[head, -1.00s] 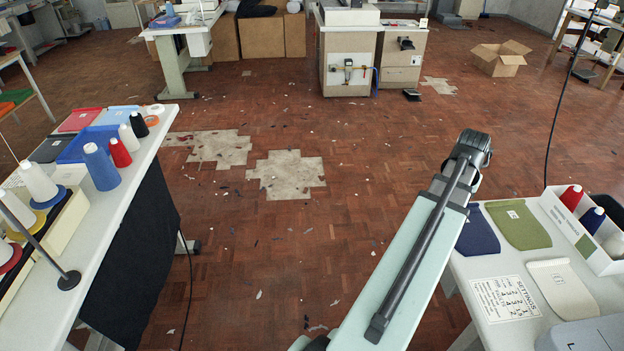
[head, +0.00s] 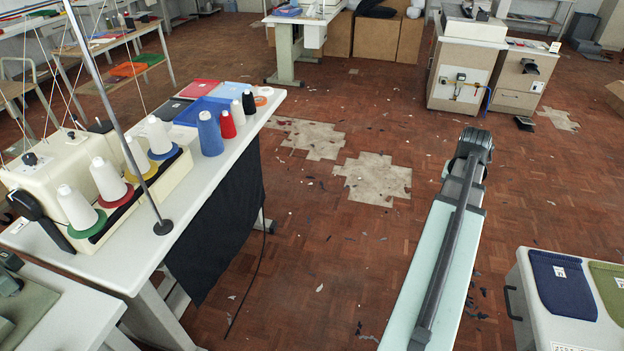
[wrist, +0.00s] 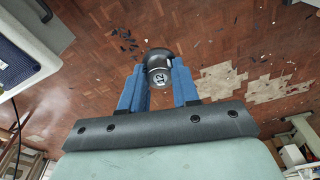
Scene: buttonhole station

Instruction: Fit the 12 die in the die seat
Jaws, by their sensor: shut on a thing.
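My gripper (wrist: 160,75) shows in the wrist view with its two blue fingers shut on the 12 die (wrist: 159,77). The die is a short dark grey cylinder with a white "12" on its face and a wider black rim at its far end. It is held in the air, with only floor behind it. In the head view my arm reaches up the middle right, and the die cannot be made out there. I cannot pick out the die seat in either view.
On the left, a white table (head: 275,110) holds a sewing machine (head: 45,170), thread cones and a blue tray (head: 203,110). Part of another machine (head: 25,300) shows at lower left. A white table with blue (head: 562,284) and green pockets stands at right. Open floor lies between.

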